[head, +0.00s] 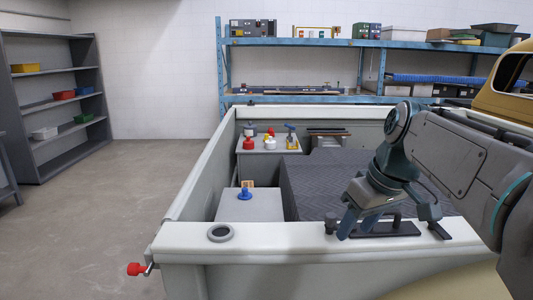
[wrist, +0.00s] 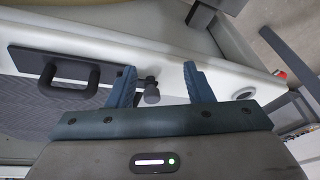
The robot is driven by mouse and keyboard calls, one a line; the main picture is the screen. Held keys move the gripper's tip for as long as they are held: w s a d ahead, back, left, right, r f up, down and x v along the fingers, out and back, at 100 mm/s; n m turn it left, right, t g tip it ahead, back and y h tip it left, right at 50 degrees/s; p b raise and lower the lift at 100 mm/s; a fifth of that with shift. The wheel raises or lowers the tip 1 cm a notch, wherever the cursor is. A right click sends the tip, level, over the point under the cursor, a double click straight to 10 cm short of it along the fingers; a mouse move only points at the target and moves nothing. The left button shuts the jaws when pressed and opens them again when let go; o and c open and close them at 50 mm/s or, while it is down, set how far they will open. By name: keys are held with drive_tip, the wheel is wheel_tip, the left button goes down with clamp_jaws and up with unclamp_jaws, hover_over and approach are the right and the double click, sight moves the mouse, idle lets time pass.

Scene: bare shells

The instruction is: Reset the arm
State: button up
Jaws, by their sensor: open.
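My gripper (head: 392,228) is at the lower right of the head view, over the near white rim of the open truck bed. In the wrist view my gripper (wrist: 158,84) has its two blue fingers spread apart. A small dark knob (wrist: 151,93) shows between the fingers, but nothing is clamped. A dark plate with a black handle (wrist: 72,78) lies just left of the fingers. The same plate (head: 400,230) shows under my gripper in the head view. My arm reaches in from the right edge and hides part of the truck.
The truck bed rim (head: 290,242) surrounds a dark ribbed cover (head: 320,180). A grey box with a blue knob (head: 244,194) stands at the bed's left, and red and yellow items lie behind it. Blue racks (head: 330,100) line the back wall. Floor at left (head: 110,220) is clear.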

drive_tip(key=s+a+f+m+h, duration=0.1)
drive_tip(key=s+f+m, duration=0.1)
drive_tip(key=s+f, duration=0.4)
drive_tip(key=s+a+f+m+h, duration=0.1)
drive_tip(key=s+f+m, duration=0.2)
drive_tip(key=s+f, duration=0.3)
wheel_tip(320, 180, down, 5)
drive_tip(key=shift+a+f, duration=0.1)
drive_tip(key=shift+a, duration=0.15)
drive_tip(key=shift+c, duration=1.2)
